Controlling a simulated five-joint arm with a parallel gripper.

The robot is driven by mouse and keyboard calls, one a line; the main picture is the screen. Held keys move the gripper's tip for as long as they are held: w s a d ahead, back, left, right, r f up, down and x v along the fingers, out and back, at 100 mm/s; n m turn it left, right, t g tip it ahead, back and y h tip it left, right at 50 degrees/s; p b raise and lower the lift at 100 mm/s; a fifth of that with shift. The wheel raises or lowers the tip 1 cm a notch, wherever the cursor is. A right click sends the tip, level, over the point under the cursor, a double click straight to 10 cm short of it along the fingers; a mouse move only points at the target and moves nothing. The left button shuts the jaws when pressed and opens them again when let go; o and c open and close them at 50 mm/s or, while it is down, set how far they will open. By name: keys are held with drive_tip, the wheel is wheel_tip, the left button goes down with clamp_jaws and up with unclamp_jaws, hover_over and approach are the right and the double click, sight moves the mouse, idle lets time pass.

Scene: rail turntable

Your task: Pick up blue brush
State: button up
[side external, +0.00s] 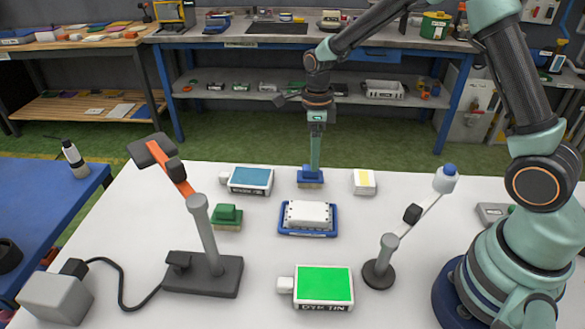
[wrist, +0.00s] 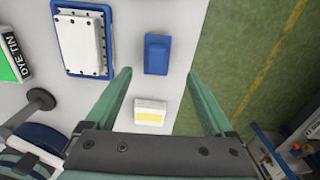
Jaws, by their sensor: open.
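The blue brush (side external: 311,176) stands on the white table toward the back, with tan bristles under its blue body. It also shows in the wrist view (wrist: 158,53), near the table's edge. My gripper (side external: 315,166) points down right at the brush in the side view. In the wrist view my gripper (wrist: 158,74) is open, its two green fingers apart with nothing held between them. The brush appears just past the fingertips, between their lines. I cannot tell whether the fingers touch it.
A white block with a yellow face (side external: 364,182) stands right of the brush. A blue tray (side external: 308,235) holding a white block lies in front. A green brush (side external: 228,217), a blue-topped tin (side external: 250,181) and a green-topped tin (side external: 323,284) stand nearby. An orange-armed stand (side external: 203,274) is at left.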

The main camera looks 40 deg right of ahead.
sight(310, 175)
drive_tip(key=shift+a+f, duration=0.25)
drive_tip(key=shift+f, duration=1.3)
drive_tip(key=shift+a+f, duration=0.2)
drive_tip(key=shift+f, duration=1.35)
clamp_jaws()
